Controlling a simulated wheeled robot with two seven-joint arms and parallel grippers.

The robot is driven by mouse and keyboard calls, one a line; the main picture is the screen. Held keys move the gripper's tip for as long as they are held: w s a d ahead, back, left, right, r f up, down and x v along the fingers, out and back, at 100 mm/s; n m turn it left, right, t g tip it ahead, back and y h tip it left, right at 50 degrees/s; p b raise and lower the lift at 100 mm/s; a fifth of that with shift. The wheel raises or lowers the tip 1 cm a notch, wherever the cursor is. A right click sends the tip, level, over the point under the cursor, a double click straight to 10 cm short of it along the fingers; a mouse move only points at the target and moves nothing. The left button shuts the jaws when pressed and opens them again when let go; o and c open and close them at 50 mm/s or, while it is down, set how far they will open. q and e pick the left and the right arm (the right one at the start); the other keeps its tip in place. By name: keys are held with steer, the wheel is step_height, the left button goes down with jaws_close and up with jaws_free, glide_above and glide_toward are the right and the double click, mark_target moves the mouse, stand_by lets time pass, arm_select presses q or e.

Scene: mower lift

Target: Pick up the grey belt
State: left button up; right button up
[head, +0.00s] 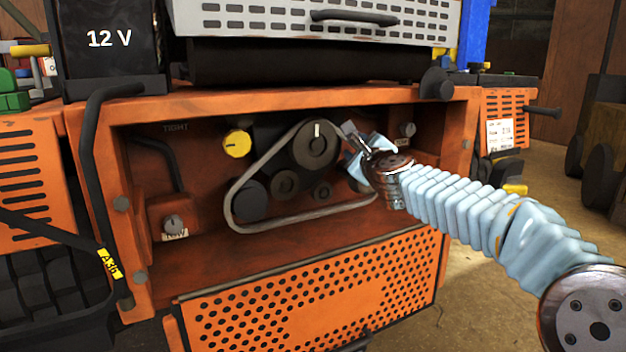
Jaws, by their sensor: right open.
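The grey belt (235,198) runs in a loop around dark pulleys inside the open orange housing. It passes over the large upper pulley (315,145) and around the dark lower-left pulley (249,200). Its right end is partly hidden behind my right gripper. My right gripper (350,150), on an arm in a pale blue sleeve, is open at the belt's upper right side, close to the large pulley. I cannot tell whether its fingers touch the belt. My left gripper is not in view.
A yellow knob (237,143) sits left of the large pulley, and a grey knob (173,224) is at the compartment's lower left. The orange housing frame (290,98) borders the opening. A perforated orange panel (320,300) hangs below. A 12 V battery (108,40) stands upper left.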

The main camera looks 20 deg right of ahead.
steer(key=shift+w, duration=0.3)
jaws_close()
stand_by(0.3)
steer(key=shift+r+p, duration=0.4)
steer(key=shift+r, duration=0.15)
steer(key=shift+r+p, duration=0.45)
steer(key=shift+r, duration=0.1)
steer(key=s+d+b, duration=0.1)
steer(key=s+b, duration=0.1)
steer(key=s, duration=1.6)
steer(key=shift+d+f, duration=0.25)
steer(key=shift+f, duration=0.1)
